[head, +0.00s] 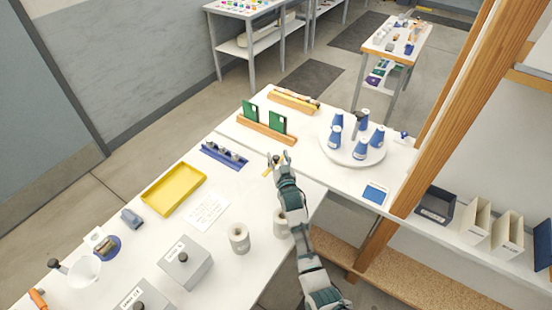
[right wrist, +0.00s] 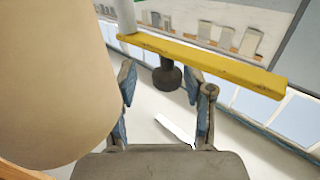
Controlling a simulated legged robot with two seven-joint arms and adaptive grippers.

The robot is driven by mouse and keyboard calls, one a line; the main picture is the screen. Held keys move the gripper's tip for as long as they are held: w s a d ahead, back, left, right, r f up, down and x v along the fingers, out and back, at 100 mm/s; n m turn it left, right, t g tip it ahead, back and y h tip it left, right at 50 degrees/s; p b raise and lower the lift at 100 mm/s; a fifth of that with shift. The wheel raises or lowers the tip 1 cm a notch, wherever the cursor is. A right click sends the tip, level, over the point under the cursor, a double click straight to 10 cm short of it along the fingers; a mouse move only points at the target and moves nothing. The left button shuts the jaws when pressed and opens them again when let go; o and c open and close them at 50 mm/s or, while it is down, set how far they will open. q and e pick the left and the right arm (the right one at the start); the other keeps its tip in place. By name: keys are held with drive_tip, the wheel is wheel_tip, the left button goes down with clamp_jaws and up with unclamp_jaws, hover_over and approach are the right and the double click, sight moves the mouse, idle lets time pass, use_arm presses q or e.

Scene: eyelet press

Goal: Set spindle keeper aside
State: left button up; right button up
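A yellow bar with a dark round knob, which I take to be the spindle keeper (right wrist: 225,68), crosses the upper part of the right wrist view. In the head view a small bit of yellow (head: 267,172) shows beside my right gripper (head: 281,158), over the middle of the white table. My right gripper (right wrist: 165,85) is open in the wrist view. Its two fingers stand either side of the dark knob (right wrist: 167,76), with a visible gap on each side. I cannot tell whether the bar rests on anything. My left gripper is not in view.
A large tan rounded object (right wrist: 50,80) stands close on the left of the wrist view. Near my right arm are two pale spools (head: 239,238), a yellow tray (head: 174,186), a blue rack (head: 224,155) and a round white stand (head: 340,153) with blue cones.

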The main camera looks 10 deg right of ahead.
sight(278, 157)
drive_tip(key=shift+w+r, duration=0.1)
drive_tip(key=shift+r, duration=4.8)
